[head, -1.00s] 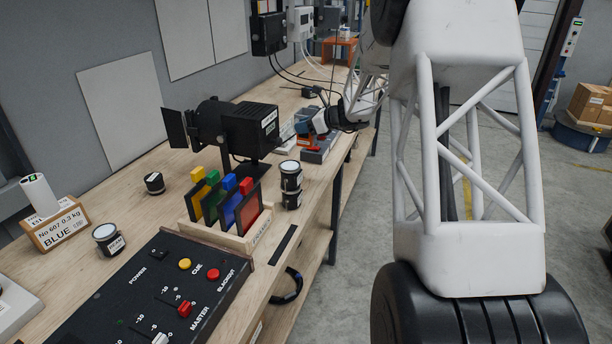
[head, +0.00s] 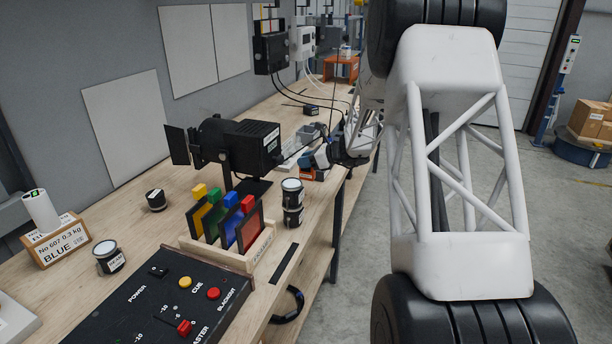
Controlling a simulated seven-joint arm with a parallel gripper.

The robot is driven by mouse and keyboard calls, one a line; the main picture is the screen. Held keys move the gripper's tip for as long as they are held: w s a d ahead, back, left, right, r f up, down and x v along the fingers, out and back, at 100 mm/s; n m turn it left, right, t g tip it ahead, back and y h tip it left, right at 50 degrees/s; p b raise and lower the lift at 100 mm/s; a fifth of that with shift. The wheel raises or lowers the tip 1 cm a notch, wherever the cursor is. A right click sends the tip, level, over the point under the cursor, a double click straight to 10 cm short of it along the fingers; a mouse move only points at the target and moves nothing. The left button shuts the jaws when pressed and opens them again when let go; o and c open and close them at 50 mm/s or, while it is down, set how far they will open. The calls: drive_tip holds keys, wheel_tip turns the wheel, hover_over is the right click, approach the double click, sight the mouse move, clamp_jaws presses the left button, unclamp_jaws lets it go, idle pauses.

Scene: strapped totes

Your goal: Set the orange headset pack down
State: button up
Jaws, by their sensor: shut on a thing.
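The orange headset pack (head: 307,174) shows only as a small orange patch on the far part of the bench, just right of the black stage lamp. My gripper (head: 320,160) is at the pack, shut on it, with my dark wrist coming in from the right. The fingers and arm hide most of the pack. A grey tray-like thing (head: 316,177) lies right by it. At this size I cannot tell whether the pack touches the tray or the bench.
The black lamp (head: 252,147) stands close left of my gripper. Nearer are a rack of coloured filters (head: 240,232), stacked black tins (head: 293,203) and a control desk (head: 160,300). Cables hang behind. Bare bench (head: 150,220) lies left of the rack.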

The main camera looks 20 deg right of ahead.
sight(308, 172)
drive_tip(key=shift+f, duration=0.75)
drive_tip(key=shift+f, duration=1.85)
drive_tip(key=shift+f, duration=0.15)
drive_tip(key=o, duration=1)
drive_tip(key=shift+s+d+r, duration=0.3)
drive_tip(key=shift+d+r, duration=0.05)
drive_tip(key=v, duration=1.1)
